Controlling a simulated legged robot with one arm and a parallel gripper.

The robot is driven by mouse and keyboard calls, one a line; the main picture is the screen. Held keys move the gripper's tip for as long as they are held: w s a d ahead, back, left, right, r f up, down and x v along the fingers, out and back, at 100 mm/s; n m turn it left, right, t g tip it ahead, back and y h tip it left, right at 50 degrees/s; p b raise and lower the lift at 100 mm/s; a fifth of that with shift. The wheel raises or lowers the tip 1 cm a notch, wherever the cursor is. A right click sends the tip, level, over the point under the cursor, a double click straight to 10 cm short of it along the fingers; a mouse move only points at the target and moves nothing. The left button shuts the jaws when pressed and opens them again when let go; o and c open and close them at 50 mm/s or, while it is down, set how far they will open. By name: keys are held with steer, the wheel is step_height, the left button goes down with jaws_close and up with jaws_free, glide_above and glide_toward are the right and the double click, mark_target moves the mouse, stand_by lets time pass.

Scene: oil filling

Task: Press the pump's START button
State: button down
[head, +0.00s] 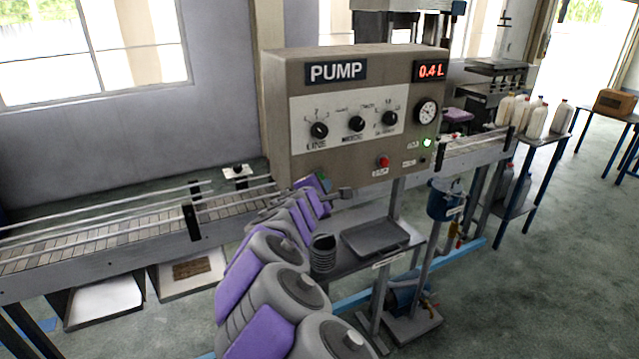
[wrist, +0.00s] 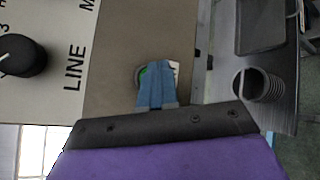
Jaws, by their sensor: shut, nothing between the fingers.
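The grey pump panel (head: 345,120) is in the head view, with PUMP lettering and a red display (head: 430,71) reading 0.4 L. A green button (head: 322,176) shows at its lower left, partly hidden by my arm. In the wrist view the green button (wrist: 142,76) shows behind the blue fingers of my gripper (wrist: 156,68). A pale label beside it is mostly covered. My gripper is shut and empty, its tips over the button; I cannot tell whether they touch it. A red button (head: 383,161) is further right, below a lit green lamp (head: 427,142).
Black knobs (head: 356,124) and a gauge (head: 426,112) are on the panel. A railed conveyor (head: 110,235) runs past on both sides. A shelf with a tray (head: 375,238) and a ribbed dark cup (head: 323,253) is below. Bottles (head: 538,118) stand on the right.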

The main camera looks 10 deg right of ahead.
steer(key=shift+s+d, duration=0.1)
steer(key=shift+s, duration=0.1)
steer(key=s+b, duration=0.1)
steer(key=s+d, duration=0.1)
steer(key=s, duration=0.1)
steer(key=s+b, duration=0.1)
steer(key=shift+s+d+b, duration=0.25)
steer(key=shift+s+b, duration=0.05)
steer(key=shift+s, duration=0.05)
stand_by(0.7)
